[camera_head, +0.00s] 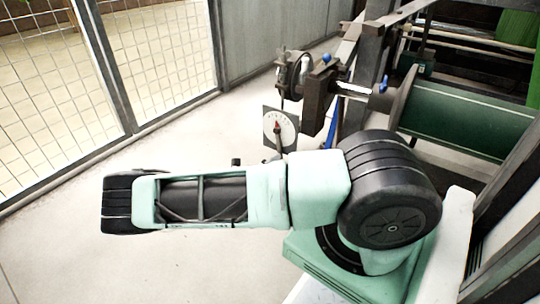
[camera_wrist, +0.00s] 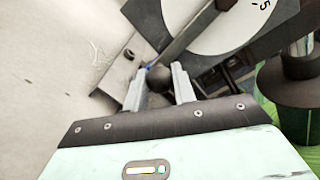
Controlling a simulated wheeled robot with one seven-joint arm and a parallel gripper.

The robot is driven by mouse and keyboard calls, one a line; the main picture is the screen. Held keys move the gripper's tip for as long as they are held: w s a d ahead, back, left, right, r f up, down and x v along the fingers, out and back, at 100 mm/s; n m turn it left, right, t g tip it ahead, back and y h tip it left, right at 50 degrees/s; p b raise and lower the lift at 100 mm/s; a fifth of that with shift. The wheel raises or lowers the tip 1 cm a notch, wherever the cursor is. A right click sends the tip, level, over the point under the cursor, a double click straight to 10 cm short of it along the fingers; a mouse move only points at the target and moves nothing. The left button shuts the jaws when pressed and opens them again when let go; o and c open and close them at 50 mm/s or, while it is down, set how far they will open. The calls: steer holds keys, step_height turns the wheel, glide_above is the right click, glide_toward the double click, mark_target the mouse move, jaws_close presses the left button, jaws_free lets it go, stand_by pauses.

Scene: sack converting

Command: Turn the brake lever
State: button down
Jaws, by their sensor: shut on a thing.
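The brake lever shows in the wrist view as a grey bar (camera_wrist: 190,36) crossing in front of a white dial, with a dark round knob (camera_wrist: 158,77) at its lower end. My gripper (camera_wrist: 160,78) has its two pale fingers on either side of this knob and is shut on it. The dial (camera_wrist: 225,30) is mostly cut off by the top edge of the wrist view. In the head view the dial (camera_head: 281,127) is a white disc with a red mark on a dark square plate. My gripper is hidden behind my arm there.
A green roller (camera_head: 465,120) and dark machine frame (camera_head: 372,60) stand at the right, with a blue-handled clamp (camera_head: 326,59) above the dial. A mesh fence (camera_head: 165,55) runs along the left. The pale floor (camera_head: 60,240) at lower left is clear.

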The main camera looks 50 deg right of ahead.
steer(key=shift+s, duration=0.1)
steer(key=c, duration=1.1)
jaws_free()
steer(key=shift+c, duration=0.2)
steer(key=shift+a, duration=0.1)
steer(key=s+a+p, duration=0.1)
steer(key=a+p, duration=0.4)
steer(key=a, duration=1.2)
steer(key=shift+s, duration=0.15)
steer(key=shift+a, duration=0.15)
